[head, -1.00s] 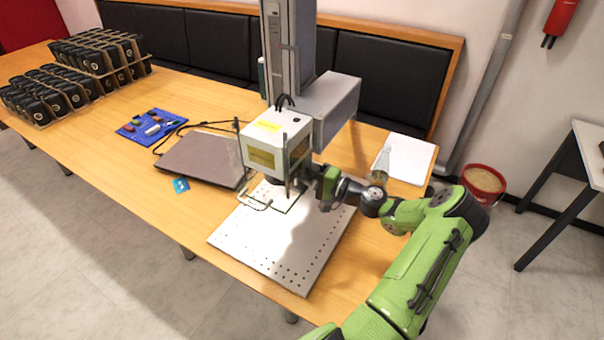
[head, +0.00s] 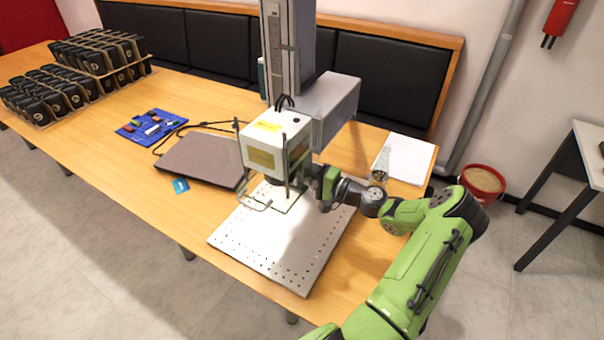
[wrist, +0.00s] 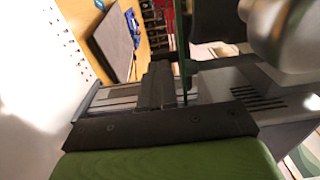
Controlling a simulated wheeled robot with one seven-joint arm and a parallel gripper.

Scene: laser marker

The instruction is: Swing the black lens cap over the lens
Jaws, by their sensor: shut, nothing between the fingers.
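The laser marker's white head (head: 276,145) hangs from a grey column over a perforated metal plate (head: 285,250). A dark part (head: 273,181) shows under the head; I cannot tell lens from cap there. My gripper (head: 309,177) is beside the head's lower right side, above the plate. In the wrist view my gripper's dark fingers (wrist: 160,85) are together with nothing between them. A dark rounded part (wrist: 215,20) and a pale rounded part (wrist: 285,30) are close by, blurred. Whether the fingers touch the cap is hidden.
Upright rods and a thin clear panel edge (wrist: 185,45) stand close to my gripper. A closed laptop (head: 200,159) lies left of the plate. A glass bottle (head: 380,172) and white paper (head: 408,159) are to the right. The plate's front is clear.

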